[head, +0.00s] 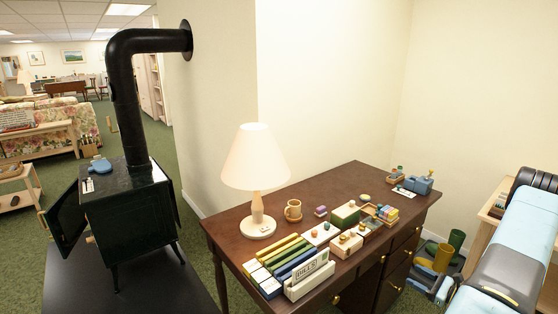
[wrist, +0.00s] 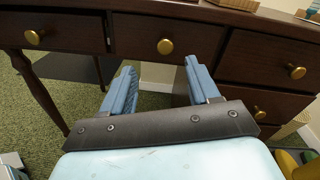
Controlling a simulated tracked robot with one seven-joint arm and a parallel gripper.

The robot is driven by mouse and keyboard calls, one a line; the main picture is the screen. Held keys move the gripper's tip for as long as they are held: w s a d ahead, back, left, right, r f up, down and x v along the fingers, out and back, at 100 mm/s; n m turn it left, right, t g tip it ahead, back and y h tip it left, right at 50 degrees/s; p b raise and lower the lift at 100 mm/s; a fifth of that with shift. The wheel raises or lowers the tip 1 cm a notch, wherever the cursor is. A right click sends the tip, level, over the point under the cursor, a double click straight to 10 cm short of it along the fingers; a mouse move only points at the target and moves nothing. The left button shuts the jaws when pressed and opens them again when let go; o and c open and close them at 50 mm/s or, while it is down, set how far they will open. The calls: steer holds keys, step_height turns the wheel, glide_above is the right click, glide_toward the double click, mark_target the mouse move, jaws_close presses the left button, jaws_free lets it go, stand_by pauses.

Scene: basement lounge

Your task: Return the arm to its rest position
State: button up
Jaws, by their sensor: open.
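My gripper (wrist: 160,72) is open and empty in the wrist view, its two blue fingers apart with nothing between them. It points toward the front of the dark wooden desk, below the top, where the drawers with round brass knobs (wrist: 165,46) are. In the head view my light blue arm fills the lower right, and my gripper (head: 428,284) shows low beside the desk's right end. The desk (head: 335,196) stands in the middle of the head view.
On the desk are a lit lamp (head: 256,165), a mug (head: 293,210), a bills box (head: 308,279) and several small boxes. A black stove (head: 118,215) with its door open stands at left. Green carpet shows under the desk.

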steer(key=a+r+n+g, duration=0.65)
steer(key=a+r, duration=0.45)
steer(key=r, duration=0.4)
steer(key=a+r+n+g, duration=0.6)
steer(key=a+r+n, duration=0.3)
steer(key=r, duration=0.6)
steer(key=s+a+r+n+t+h, duration=0.2)
steer(key=s+a+r+n+h, duration=0.3)
steer(key=s+r, duration=0.4)
steer(key=s+a+r+n+t+h, duration=0.2)
steer(key=s+a+r+n+h, duration=0.3)
steer(key=s+r, duration=0.5)
steer(key=shift+s+a+h, duration=0.4)
steer(key=shift+s+a, duration=0.7)
steer(key=shift+s, duration=1.1)
steer(key=shift+r, duration=0.1)
